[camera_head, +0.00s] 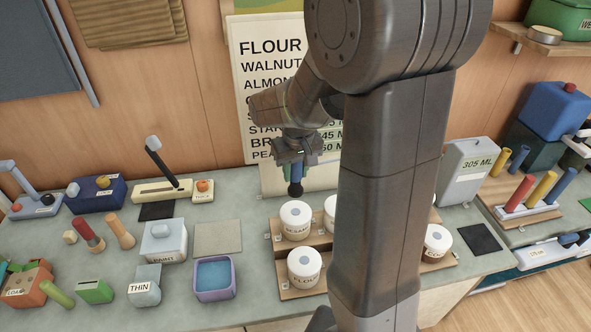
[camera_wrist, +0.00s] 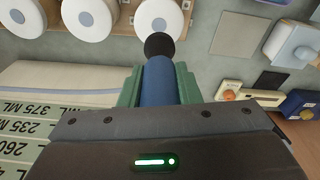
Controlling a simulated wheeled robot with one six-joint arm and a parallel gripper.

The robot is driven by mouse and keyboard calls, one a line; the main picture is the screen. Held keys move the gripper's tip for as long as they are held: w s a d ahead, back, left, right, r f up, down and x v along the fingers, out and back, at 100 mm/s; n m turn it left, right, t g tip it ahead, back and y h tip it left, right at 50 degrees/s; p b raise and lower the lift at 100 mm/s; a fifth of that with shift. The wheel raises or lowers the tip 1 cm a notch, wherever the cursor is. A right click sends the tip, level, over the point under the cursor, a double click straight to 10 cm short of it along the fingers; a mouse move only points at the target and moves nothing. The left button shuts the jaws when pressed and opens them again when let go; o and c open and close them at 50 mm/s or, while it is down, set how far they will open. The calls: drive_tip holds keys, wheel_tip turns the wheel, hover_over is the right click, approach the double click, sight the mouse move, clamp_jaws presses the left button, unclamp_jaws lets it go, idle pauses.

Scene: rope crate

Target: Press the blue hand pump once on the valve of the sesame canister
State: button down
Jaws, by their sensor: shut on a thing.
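My gripper (camera_head: 295,160) is shut on the blue hand pump (camera_head: 296,174), which points down with its black end lowest. In the wrist view the pump (camera_wrist: 158,82) sits between the green fingers of my gripper (camera_wrist: 158,88). The sesame canister (camera_head: 295,222), white with a round lid and a partly readable label, stands at the left of the upper rack row. The pump's black end shows just above its lid, seemingly apart from it. In the wrist view, the black end overlaps the near edge of a white lid (camera_wrist: 158,14), likely the sesame canister's.
Other white canisters, including one in front (camera_head: 304,268), stand close by on the wooden rack (camera_head: 300,292). My arm hides part of the rack. A wall chart (camera_head: 268,70) hangs behind. A purple-rimmed basin (camera_head: 215,294) and a grey mat (camera_head: 218,238) lie left.

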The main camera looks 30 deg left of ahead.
sight(296, 188)
drive_tip(key=shift+s, duration=0.1)
idle(0.3)
drive_tip(key=shift+f+b, duration=2.65)
drive_tip(key=shift+f, duration=0.85)
drive_tip(key=shift+f+b, duration=0.4)
drive_tip(key=shift+f, duration=0.05)
drive_tip(key=shift+r+p, duration=2.8)
drive_tip(key=shift+r, duration=0.75)
